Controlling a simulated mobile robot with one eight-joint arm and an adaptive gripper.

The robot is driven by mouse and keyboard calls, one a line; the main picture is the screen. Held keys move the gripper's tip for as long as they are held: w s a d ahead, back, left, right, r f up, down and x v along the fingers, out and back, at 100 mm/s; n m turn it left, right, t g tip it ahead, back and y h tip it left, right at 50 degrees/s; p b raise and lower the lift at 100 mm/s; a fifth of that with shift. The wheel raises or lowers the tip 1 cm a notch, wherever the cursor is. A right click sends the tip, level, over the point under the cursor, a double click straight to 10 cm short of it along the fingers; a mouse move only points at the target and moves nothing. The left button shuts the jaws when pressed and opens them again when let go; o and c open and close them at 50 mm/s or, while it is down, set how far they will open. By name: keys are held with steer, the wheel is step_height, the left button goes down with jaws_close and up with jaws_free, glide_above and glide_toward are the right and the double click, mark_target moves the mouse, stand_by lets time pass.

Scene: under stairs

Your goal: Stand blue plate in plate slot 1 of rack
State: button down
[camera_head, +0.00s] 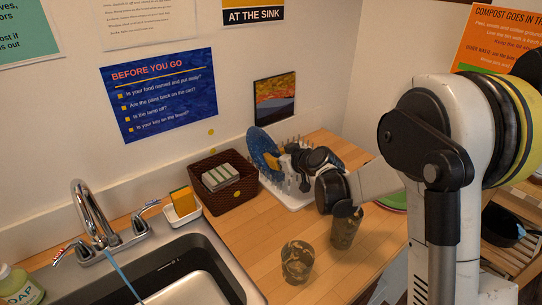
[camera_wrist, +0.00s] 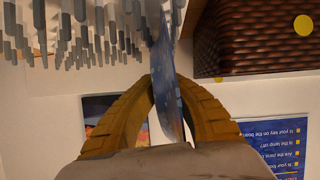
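The blue speckled plate (camera_head: 262,145) is upright at the left end of the white pegged rack (camera_head: 302,205). In the wrist view the plate (camera_wrist: 168,85) shows nearly edge-on between my two tan fingers. My gripper (camera_head: 274,161) is closed on it from the right in the head view; in the wrist view the fingertips (camera_wrist: 167,80) press close to both faces. The rack's grey pegs (camera_wrist: 85,30) lie beside the plate in the wrist view. My wrist hides part of the rack, and I cannot tell whether the plate's lower edge sits in a slot.
A brown woven basket (camera_head: 226,202) with pale blocks stands just left of the rack. Two patterned cups (camera_head: 297,262) (camera_head: 345,232) stand in front on the wooden counter (camera_head: 245,240). The sink (camera_head: 180,285) is at lower left. The wall is close behind the rack.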

steer(key=c, duration=1.1)
jaws_free()
steer(key=shift+r, duration=0.1)
steer(key=shift+s+d+r+p, duration=0.55)
steer(key=shift+s+r+p, duration=0.15)
steer(key=shift+s+r, duration=0.3)
steer(key=shift+s+d+r+p, duration=0.55)
steer(key=shift+s+r+p, duration=0.2)
steer(key=shift+r, duration=0.5)
steer(key=shift+s+d+r+p, duration=0.6)
steer(key=shift+s+r, duration=0.3)
steer(key=shift+r, duration=0.2)
steer(key=shift+s, duration=0.1)
